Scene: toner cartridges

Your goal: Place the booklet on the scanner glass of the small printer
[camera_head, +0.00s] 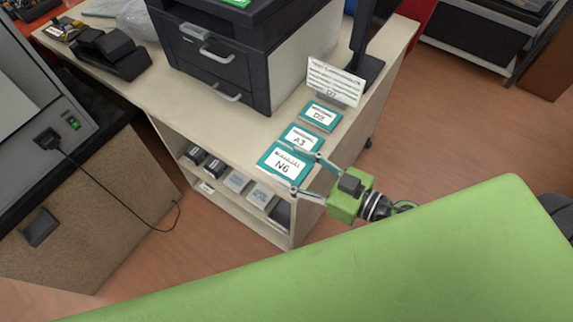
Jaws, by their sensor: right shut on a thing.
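A teal booklet marked N6 (281,164) lies at the front right corner of the cabinet top. My right gripper (290,170) comes in from the right, its fingers along two opposite sides of this booklet, and is shut on it. I cannot tell whether the booklet is lifted off the surface. Two more teal booklets, A3 (301,138) and D2 (320,116), lie in a row behind it. A dark printer (215,65) stands on the cabinet; its top is cut off by the frame and no scanner glass shows. My left gripper is not in view.
The cabinet top (215,113) is clear in front of the printer. A white sign (335,82) stands behind the booklets, beside a dark upright panel. A black device (112,52) sits at the left. Several boxes fill the shelf below. My green body part covers the bottom.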

